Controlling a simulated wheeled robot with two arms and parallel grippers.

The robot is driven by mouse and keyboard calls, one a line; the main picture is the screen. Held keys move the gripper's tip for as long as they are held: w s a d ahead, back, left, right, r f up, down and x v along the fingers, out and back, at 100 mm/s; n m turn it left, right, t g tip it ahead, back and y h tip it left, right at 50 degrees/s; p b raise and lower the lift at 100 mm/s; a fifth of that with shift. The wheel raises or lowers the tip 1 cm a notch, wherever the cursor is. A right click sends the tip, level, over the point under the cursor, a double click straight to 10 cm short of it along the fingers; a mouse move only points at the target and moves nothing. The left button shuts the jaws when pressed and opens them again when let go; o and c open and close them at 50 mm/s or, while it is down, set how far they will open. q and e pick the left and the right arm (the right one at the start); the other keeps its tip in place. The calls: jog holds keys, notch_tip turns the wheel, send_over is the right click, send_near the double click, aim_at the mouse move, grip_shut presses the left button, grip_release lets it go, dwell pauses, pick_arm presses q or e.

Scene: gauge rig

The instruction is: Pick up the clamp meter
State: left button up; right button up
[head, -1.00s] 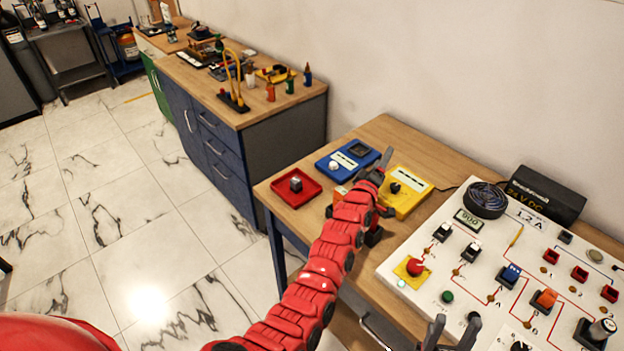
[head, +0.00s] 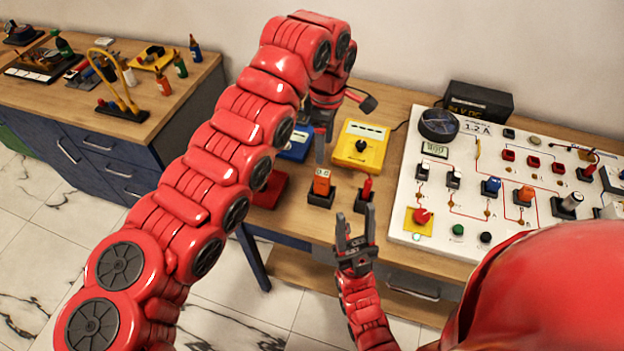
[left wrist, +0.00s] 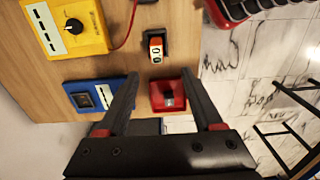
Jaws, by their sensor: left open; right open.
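No thing here is plainly a clamp meter. An orange block marked "0" (head: 321,183) stands in a black holder on the wooden table; it also shows in the left wrist view (left wrist: 156,46). I cannot tell if it is the clamp meter. My left gripper (head: 318,145) is open and empty, above the table, and partly hidden by its arm. In the left wrist view a red tray (left wrist: 158,98) with a grey piece lies beyond and between its fingertips (left wrist: 160,76). My right gripper (head: 356,218) is open and empty at the table's front edge.
A blue meter (left wrist: 84,87) and a yellow meter (head: 360,146) lie at the table's back. A red plug (head: 367,186) stands in a black holder. A white gauge panel (head: 405,205) fills the table's right side. A second bench (head: 185,100) stands left.

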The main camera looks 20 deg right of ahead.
aim_at(323, 174)
pick_arm(q)
jog(key=f+p, duration=0.1)
jog(key=f, duration=0.9)
jog(key=shift+d+f, duration=0.2)
jog(key=shift+a+f+p, duration=0.15)
jog(key=shift+f+p, duration=0.25)
jog(key=shift+p, duration=0.2)
jog(key=f, duration=0.1)
jog(key=f+p, duration=0.2)
jog(key=shift+w+f, duration=0.25)
jog(key=shift+f, duration=0.75)
grip_shut()
